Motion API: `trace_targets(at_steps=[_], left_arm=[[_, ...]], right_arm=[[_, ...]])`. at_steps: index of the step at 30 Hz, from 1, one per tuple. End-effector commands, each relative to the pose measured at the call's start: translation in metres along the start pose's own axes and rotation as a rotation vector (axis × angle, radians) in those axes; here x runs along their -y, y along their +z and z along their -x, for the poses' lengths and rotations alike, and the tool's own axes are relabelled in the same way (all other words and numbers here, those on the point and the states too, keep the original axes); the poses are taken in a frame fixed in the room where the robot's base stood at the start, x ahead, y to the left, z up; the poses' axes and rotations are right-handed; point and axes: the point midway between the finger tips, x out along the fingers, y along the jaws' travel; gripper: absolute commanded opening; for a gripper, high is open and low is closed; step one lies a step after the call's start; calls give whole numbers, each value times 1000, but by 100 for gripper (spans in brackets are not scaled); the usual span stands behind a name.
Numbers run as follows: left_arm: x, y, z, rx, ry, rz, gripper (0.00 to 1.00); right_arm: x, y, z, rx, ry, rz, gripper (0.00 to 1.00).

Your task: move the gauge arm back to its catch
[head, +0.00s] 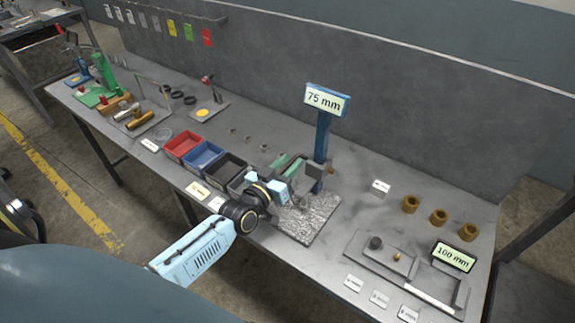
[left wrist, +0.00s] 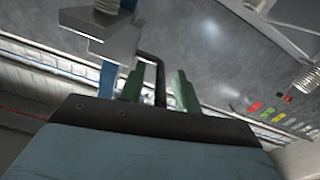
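The gauge stand has a blue post (head: 322,145) with a "75 mm" sign (head: 327,99) and a grey block (head: 316,169) on it, above a speckled stone plate (head: 318,212). In the left wrist view, a dark bent rod (left wrist: 160,72), seemingly the gauge arm, runs from beside the grey block (left wrist: 112,35) down between my green fingers. My left gripper (head: 289,168) is at the post's left, above the plate. In the left wrist view its fingers (left wrist: 158,88) are apart, with gaps on both sides of the rod. I cannot clearly make out the catch. My right gripper is out of view.
Red (head: 183,145), blue (head: 204,155) and black (head: 226,167) bins stand left of my gripper. Brass bushings (head: 438,216) and a grey tray (head: 400,262) with a "100 mm" display (head: 454,256) lie to the right. A grey back panel (head: 400,110) rises behind the bench.

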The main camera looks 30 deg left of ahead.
Motion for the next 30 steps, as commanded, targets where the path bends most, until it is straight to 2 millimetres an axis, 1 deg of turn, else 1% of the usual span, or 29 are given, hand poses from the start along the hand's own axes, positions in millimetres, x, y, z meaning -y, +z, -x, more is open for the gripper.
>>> trace_targets(at_steps=[3,9,11,20,23,26,30], left_arm=[[0,0,0,0,0,0,33],[0,0,0,0,0,0,6],[0,0,0,0,0,0,0],[0,0,0,0,0,0,0],[-1,-4,0,0,0,0,0],[-2,-12,0,0,0,0,0],[-6,-31,0,0,0,1,0]], right_arm=[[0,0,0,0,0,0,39],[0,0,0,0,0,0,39],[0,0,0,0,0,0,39],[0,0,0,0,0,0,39],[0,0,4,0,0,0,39],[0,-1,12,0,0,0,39],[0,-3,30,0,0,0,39]])
